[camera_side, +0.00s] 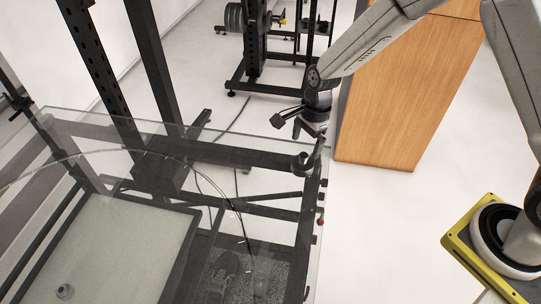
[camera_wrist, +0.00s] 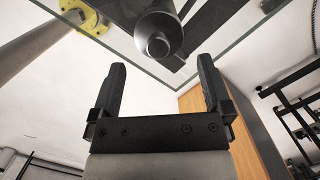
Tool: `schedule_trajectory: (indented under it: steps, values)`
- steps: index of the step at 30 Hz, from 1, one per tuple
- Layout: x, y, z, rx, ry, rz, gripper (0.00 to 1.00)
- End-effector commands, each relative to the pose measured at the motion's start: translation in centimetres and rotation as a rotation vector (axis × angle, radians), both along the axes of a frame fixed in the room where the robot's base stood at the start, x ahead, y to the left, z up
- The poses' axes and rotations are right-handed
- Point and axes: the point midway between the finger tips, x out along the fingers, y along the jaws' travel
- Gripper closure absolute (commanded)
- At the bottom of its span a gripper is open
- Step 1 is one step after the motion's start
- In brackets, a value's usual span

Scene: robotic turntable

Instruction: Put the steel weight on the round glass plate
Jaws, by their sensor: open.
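The steel weight (camera_side: 303,162) is a small dark grey cylinder near the right corner of the rectangular glass top, in the side view. In the wrist view the weight (camera_wrist: 158,38) shows as a shiny round form beyond my fingertips, roughly centred between them. My gripper (camera_side: 287,126) is open and empty, above and slightly left of the weight in the side view. Both fingers of my gripper (camera_wrist: 160,66) show apart in the wrist view. The round glass plate (camera_side: 133,152) is clear, and its curved rim crosses the glass top at left.
The rectangular glass top (camera_side: 268,160) rests on a black metal frame. A wooden box (camera_side: 410,95) stands behind at right. Black racks (camera_side: 254,45) stand at the back. A small round grey thing (camera_side: 65,291) shows at lower left. The glass between weight and plate looks clear.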

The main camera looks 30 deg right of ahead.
Motion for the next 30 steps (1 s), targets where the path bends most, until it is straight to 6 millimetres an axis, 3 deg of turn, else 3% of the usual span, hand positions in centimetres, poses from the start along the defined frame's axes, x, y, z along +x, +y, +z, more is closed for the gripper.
schedule_trajectory:
  steps: [14, 30]
  values:
    - [-0.1, 0.2, -1.7, -0.001, 0.001, 0.001, 0.0]
    - [-0.2, 0.9, -6.2, -0.001, -0.001, 0.001, 0.0]
